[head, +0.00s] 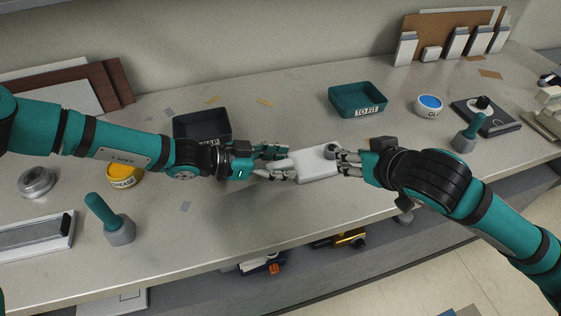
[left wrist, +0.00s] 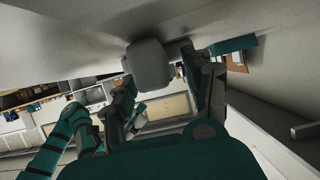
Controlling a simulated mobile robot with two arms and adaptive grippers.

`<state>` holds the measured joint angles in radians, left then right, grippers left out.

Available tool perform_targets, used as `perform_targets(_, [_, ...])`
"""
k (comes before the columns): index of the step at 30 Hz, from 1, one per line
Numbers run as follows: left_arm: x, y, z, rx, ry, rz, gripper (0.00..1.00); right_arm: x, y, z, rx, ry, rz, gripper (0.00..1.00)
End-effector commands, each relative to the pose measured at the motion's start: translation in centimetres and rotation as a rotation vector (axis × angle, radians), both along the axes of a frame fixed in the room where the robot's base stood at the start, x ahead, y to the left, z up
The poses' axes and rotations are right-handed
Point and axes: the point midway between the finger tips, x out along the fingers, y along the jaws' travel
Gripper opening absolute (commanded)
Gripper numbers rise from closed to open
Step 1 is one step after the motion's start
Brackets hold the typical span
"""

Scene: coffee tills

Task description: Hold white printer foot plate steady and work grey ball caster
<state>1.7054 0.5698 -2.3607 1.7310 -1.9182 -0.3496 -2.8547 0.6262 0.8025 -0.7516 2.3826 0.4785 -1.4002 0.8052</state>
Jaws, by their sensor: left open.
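The white printer foot plate (head: 314,166) lies in the middle of the bench, slightly tilted in the picture. The grey ball caster (head: 331,152) shows as a dark round piece at its right end. My left gripper (head: 278,164) is open at the plate's left end.
A dark tray (head: 202,120) stands behind my left gripper, and a green tray (head: 358,112) marked "TO FIT" stands behind the plate. A yellow grease tub (head: 125,177), green-handled tools (head: 108,218) (head: 471,132) and a blue-topped tub (head: 430,104) stand aside. The bench's front edge is close.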

Motion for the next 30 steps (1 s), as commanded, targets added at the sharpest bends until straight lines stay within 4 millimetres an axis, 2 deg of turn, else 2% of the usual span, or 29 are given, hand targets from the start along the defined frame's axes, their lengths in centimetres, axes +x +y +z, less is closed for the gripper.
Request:
perform_targets(3, [-0.01, 0.01, -0.01, 0.000, 0.000, 0.000, 0.51, 0.00, 0.00, 0.00, 0.000, 0.000, 0.000, 0.38])
perform_targets(15, [-0.02, 0.04, 0.00, 0.000, 0.000, 0.000, 0.00, 0.00, 0.00, 0.00, 0.000, 0.000, 0.000, 0.38])
perform_targets(19, [-0.01, 0.04, 0.00, 0.000, 0.000, 0.000, 0.00, 0.00, 0.00, 0.00, 0.000, 0.000, 0.000, 0.38])
perform_targets(20, [-0.01, 0.04, 0.00, 0.000, 0.000, 0.000, 0.21, 0.00, 0.01, 0.00, 0.000, 0.000, 0.000, 0.38])
perform_targets(25, [-0.02, 0.05, 0.00, 0.000, 0.000, 0.000, 0.00, 0.00, 0.00, 0.00, 0.000, 0.000, 0.000, 0.38])
perform_targets(30, [-0.02, 0.05, 0.00, 0.000, 0.000, 0.000, 0.00, 0.00, 0.00, 0.00, 0.000, 0.000, 0.000, 0.38])
